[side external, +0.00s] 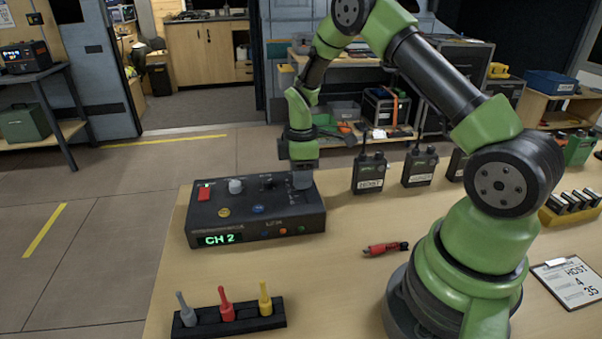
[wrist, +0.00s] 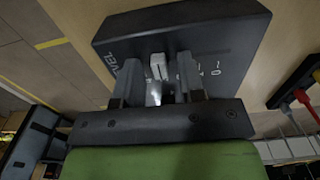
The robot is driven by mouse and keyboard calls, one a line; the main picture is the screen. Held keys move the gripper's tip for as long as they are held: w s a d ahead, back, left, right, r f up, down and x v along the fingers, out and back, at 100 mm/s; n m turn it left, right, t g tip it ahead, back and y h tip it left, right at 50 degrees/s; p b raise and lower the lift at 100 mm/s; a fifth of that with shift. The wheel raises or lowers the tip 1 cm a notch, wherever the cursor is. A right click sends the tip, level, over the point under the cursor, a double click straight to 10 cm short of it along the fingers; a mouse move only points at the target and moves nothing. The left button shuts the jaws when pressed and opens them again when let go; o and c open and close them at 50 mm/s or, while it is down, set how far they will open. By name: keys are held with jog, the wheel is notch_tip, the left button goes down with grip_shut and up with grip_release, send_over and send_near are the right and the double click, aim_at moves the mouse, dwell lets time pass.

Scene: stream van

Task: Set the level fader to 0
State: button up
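The dark control box (side external: 258,226) sits on the wooden table, with a green display (side external: 220,239) reading CH 2. In the wrist view, the pale level fader cap (wrist: 158,66) stands on the box's dark top panel (wrist: 222,32), near partly visible lettering "VEL". My gripper (wrist: 158,78) has one finger on each side of the cap, with a visible gap on both sides. It is open around the cap and holds nothing.
The box also carries a red switch (side external: 204,191), a pale knob (side external: 235,186) and several coloured buttons. A rack with grey, red and yellow plugs (side external: 228,314) lies in front. A red connector (side external: 385,249) lies right of the box. Radio packs (side external: 369,173) stand behind it.

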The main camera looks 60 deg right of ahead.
grip_shut()
jog(key=shift+s+a, duration=2.35)
jog(key=shift+o, duration=0.9)
grip_release()
notch_tip(320, 180, up, 10)
jog(key=shift+r, duration=0.1)
notch_tip(320, 180, up, 10)
jog(key=m+t, duration=0.3)
jog(key=m, duration=0.3)
send_over(307, 202)
jog(key=s+a, duration=0.5)
jog(key=s+a+r+m+t+y, duration=0.2)
jog(key=s+a+r+m+t, duration=0.2)
jog(key=s+m, duration=0.3)
jog(key=s+r, duration=0.1)
jog(key=s, duration=0.1)
jog(key=shift+s+a, duration=0.35)
jog(key=shift+s, duration=0.05)
